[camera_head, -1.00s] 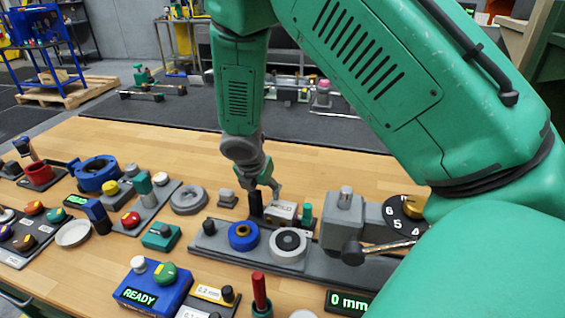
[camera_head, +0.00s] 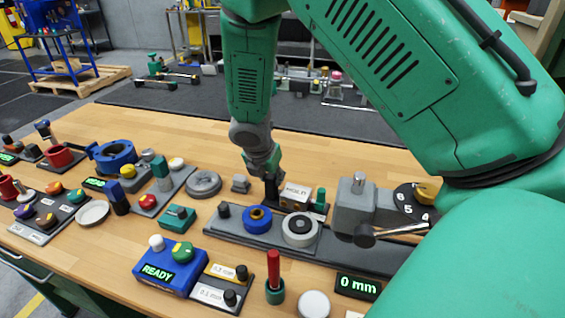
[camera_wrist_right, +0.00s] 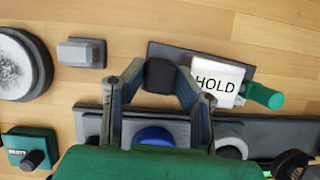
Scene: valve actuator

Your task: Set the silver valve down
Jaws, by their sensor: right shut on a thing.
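My right gripper (camera_head: 265,178) reaches down at the middle of the bench. In the wrist view its fingers (camera_wrist_right: 160,88) are on either side of a black lever (camera_wrist_right: 161,74), shut on it. The lever (camera_head: 271,191) stands upright beside a white HOLD block (camera_head: 296,197), which also shows in the wrist view (camera_wrist_right: 217,82). I cannot tell for sure which thing is the silver valve. A round grey piece with a pale speckled face (camera_wrist_right: 16,64) lies on the bench left of the gripper; it also shows in the head view (camera_head: 203,183). My left gripper is out of view.
A grey rail with a blue ring (camera_head: 257,218) and a white-topped ring (camera_head: 299,230) lies in front of the gripper. A grey clamp with a dial (camera_head: 357,205) stands to its right. A blue READY box (camera_head: 165,270) is nearer. Bare wood lies behind the gripper.

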